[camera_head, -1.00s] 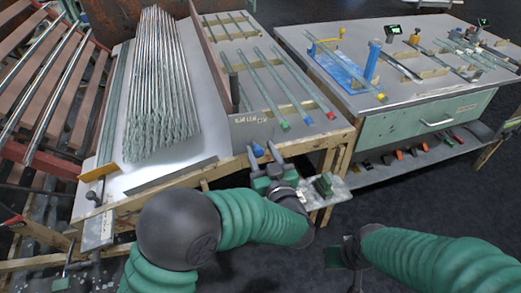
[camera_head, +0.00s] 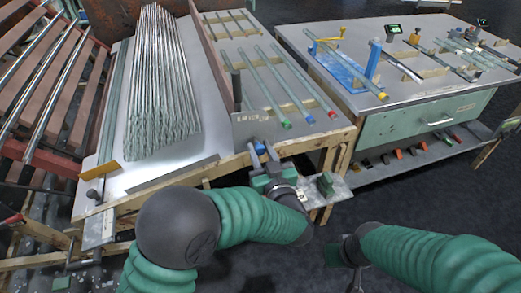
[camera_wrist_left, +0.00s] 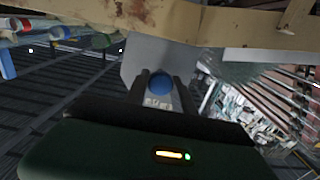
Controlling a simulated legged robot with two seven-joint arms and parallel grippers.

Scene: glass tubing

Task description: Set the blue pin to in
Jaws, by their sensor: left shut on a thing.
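The blue pin (camera_head: 260,148) sits at the front edge of the grey metal table, low on a grey plate. In the left wrist view the round blue end of the pin (camera_wrist_left: 161,84) shows between the two dark fingers. My left gripper (camera_head: 259,154) is shut on the blue pin; in the left wrist view its fingers (camera_wrist_left: 161,92) flank it. My right gripper (camera_head: 345,251) is low in the head view, away from the table, over the dark floor; its fingers are too unclear to tell open from shut.
Glass tubes with green (camera_head: 286,124), blue (camera_head: 309,119) and red ends lie on the table behind the pin. A bundle of long tubes (camera_head: 160,85) lies left. A wooden rail (camera_head: 310,142) runs along the front edge. A second workbench (camera_head: 440,115) stands right, with floor between.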

